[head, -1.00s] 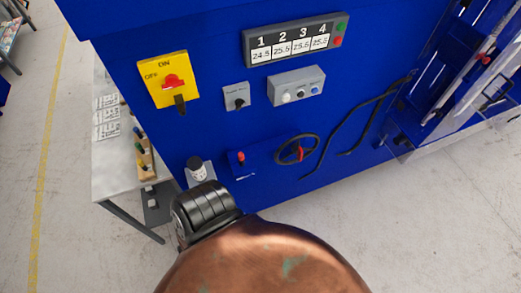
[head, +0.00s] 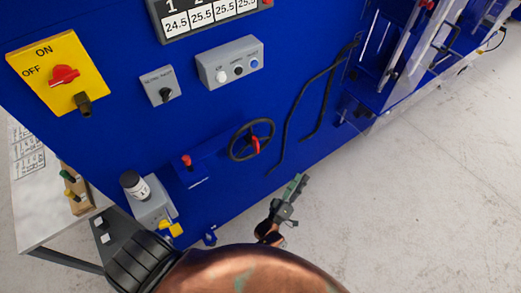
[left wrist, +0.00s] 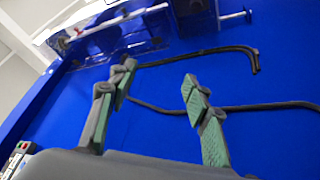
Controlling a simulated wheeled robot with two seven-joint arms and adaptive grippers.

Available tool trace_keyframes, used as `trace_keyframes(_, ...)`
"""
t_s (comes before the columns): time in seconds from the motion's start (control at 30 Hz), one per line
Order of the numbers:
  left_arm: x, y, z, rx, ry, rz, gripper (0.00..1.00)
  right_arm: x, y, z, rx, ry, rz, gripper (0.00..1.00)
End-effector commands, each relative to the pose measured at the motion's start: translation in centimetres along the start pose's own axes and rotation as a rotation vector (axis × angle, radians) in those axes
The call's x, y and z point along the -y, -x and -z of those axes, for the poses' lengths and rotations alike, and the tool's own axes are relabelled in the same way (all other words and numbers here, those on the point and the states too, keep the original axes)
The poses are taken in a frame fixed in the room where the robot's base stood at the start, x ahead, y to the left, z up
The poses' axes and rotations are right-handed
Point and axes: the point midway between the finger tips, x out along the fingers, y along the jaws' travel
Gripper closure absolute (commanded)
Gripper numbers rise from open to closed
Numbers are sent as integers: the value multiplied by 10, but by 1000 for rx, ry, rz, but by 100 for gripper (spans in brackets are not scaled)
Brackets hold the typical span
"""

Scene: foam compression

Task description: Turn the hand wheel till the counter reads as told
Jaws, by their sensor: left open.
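The hand wheel (head: 238,152) is black with a red grip and sits low on the blue machine front in the head view. The number display (head: 203,18) at the top reads 24.5, 25.5, 25.5, 25.5; its upper edge is cut off. My left gripper (head: 287,205) is open and empty, below and right of the wheel and apart from it. The wheel does not show there. My right gripper is not in view.
A yellow plate with a red switch (head: 63,75), a grey button box (head: 229,62) and a small knob box (head: 161,86) are on the panel. Floor at right is clear.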

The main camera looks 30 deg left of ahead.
Motion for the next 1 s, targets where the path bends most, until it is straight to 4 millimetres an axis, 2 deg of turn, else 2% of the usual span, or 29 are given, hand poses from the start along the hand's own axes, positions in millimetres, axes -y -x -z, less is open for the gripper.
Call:
trace_keyframes(0.03,-32,-20,16,-142,153,-110,55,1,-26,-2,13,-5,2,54)
trace_keyframes(0.1,-81,-34,56,-330,374,-254,55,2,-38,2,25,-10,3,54)
trace_keyframes(0.2,-125,-26,111,-569,697,-438,55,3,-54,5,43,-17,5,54)
trace_keyframes(0.27,-137,-12,137,-694,878,-529,55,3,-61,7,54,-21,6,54)
trace_keyframes(0.3,-140,-2,151,-767,991,-579,55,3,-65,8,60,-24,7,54)
trace_keyframes(0.4,-139,21,173,-914,1224,-676,55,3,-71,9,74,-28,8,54)
trace_keyframes(0.5,-133,37,184,-1011,1380,-730,55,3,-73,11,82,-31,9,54)
trace_keyframes(0.6,-130,45,189,-1063,1463,-758,55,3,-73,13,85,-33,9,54)
trace_keyframes(0.77,-128,43,204,-1081,1491,-770,55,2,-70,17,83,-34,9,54)
trace_keyframes(1.0,-121,28,239,-1078,1486,-771,55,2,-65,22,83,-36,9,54)
